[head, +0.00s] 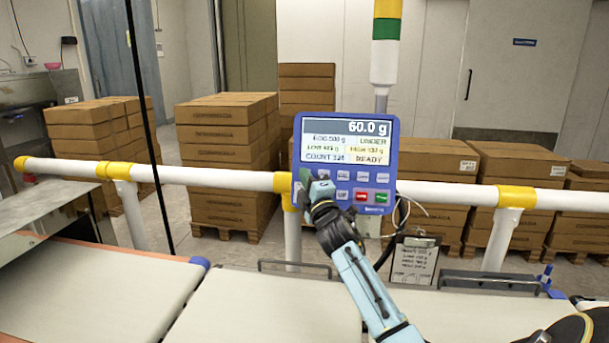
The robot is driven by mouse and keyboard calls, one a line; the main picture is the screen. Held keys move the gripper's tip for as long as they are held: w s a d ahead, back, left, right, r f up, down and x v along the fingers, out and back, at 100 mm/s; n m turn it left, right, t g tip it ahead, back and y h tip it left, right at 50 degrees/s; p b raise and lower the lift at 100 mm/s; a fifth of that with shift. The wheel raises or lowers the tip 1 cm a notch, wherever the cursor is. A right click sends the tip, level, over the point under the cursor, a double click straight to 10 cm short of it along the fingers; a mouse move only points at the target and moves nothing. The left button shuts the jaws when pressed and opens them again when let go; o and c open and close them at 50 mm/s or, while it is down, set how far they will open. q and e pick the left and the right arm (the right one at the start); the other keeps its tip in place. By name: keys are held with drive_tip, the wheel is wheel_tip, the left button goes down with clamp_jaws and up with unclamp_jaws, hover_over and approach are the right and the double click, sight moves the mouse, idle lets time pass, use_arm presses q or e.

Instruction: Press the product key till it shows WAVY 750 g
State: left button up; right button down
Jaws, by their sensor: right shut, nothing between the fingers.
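A blue checkweigher panel (344,163) is mounted on the white rail in the middle of the head view. Its screen (345,143) shows 60.0 g on top, with smaller lines below. Those lines seem to read a 500 g product, UNDER, limits, COUNT and READY; the product name is too small to read surely. Two rows of keys (361,180) lie under the screen, with a red and a green one in the lower row. My right gripper (316,186) is shut and empty at the panel's lower left, hiding the leftmost keys. I cannot tell whether it touches a key. My left gripper is not in view.
A white rail with yellow joints (215,178) runs across behind the belts (265,305). Stacks of brown cartons (225,150) stand behind the rail. A signal tower (386,45) rises above the panel.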

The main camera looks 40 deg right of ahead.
drive_tip(key=shift+d, duration=0.1)
idle(0.5)
drive_tip(key=shift+s+a+r+p, duration=0.2)
drive_tip(key=shift+s+a+p, duration=0.3)
drive_tip(key=shift+a, duration=0.15)
drive_tip(key=s+a+p, duration=0.1)
drive_tip(key=a, duration=0.1)
drive_tip(key=s+a+r+p, duration=0.1)
drive_tip(key=s, duration=0.1)
drive_tip(key=shift+a+r+p, duration=0.2)
drive_tip(key=shift+a+p, duration=0.15)
drive_tip(key=shift+p, duration=0.05)
idle(0.4)
